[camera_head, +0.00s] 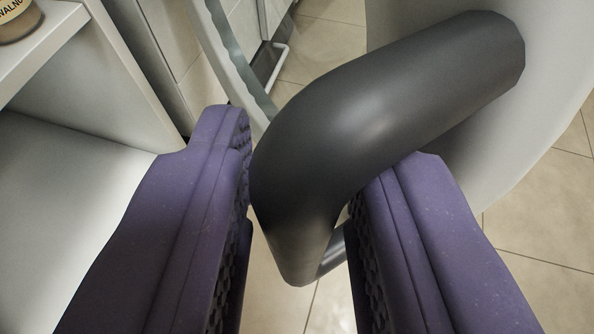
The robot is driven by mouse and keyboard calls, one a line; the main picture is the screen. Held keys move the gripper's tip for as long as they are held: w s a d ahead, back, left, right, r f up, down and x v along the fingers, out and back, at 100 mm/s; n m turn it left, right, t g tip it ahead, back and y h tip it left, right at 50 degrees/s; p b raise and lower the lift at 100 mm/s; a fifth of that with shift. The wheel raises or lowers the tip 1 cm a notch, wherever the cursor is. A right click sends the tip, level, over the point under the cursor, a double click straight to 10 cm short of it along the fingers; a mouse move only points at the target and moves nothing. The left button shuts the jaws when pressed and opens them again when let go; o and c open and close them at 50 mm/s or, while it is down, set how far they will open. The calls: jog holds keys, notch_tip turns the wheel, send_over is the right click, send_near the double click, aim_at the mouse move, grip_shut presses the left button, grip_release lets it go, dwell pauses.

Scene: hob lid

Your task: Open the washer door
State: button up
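A thick, dark grey curved handle (385,105) crosses the middle of the view. It bends down between the two purple fingers of my gripper (300,185). The left finger lies against the bend, and the right finger is close against the other side, with its tip partly hidden behind the handle. My gripper appears shut on the handle. A smooth pale, rounded panel (535,110) behind the handle appears to be the washer door. The handle hides part of it, and the washer's body cannot be made out for sure.
A white open shelf unit (75,160) stands close on the left, with a jar (18,20) on top. A curved glassy edge (235,60) runs down at the upper middle. Pale cabinets (180,35) stand behind. Tiled floor (540,215) shows at the right and below.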

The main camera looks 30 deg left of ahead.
jog(key=shift+s, duration=0.1)
jog(key=p+v, duration=0.3)
jog(key=v, duration=0.3)
jog(key=shift+s+d+r, duration=0.1)
jog(key=shift+s+r, duration=0.1)
jog(key=shift+s+d+r, duration=0.1)
jog(key=shift+s+d, duration=0.1)
jog(key=shift+s, duration=0.3)
